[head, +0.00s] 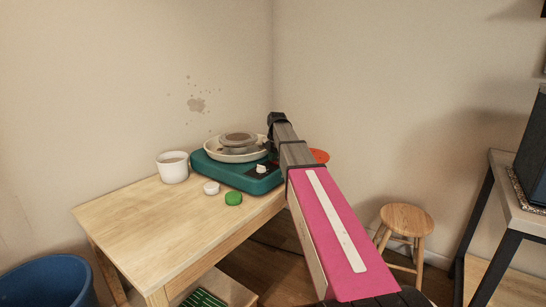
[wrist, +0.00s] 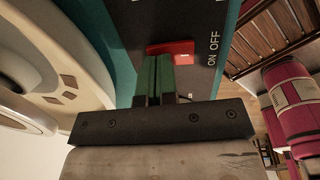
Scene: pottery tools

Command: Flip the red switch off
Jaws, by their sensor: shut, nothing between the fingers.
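The pottery wheel is a teal machine (head: 225,174) on the wooden table, with a pale round basin (head: 214,153) on top. In the wrist view, the red switch (wrist: 184,48) sits on a black panel (wrist: 207,18) of the wheel, with white "ON OFF" lettering (wrist: 213,48) to its right. My gripper (wrist: 158,62) has its green-sided fingers shut together with nothing between them. The fingertips overlap the switch's lower left part in the picture; I cannot tell if they touch it. Which way the switch is set is unclear. In the head view, the switch and my fingers cannot be made out.
A white cup (head: 172,168), a white lid-like disc (head: 211,188) and a green one (head: 233,198) stand on the table (head: 135,215). An orange round thing (head: 320,155) shows behind my arm. A stool (head: 406,219) stands right, a blue bucket (head: 45,283) at lower left.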

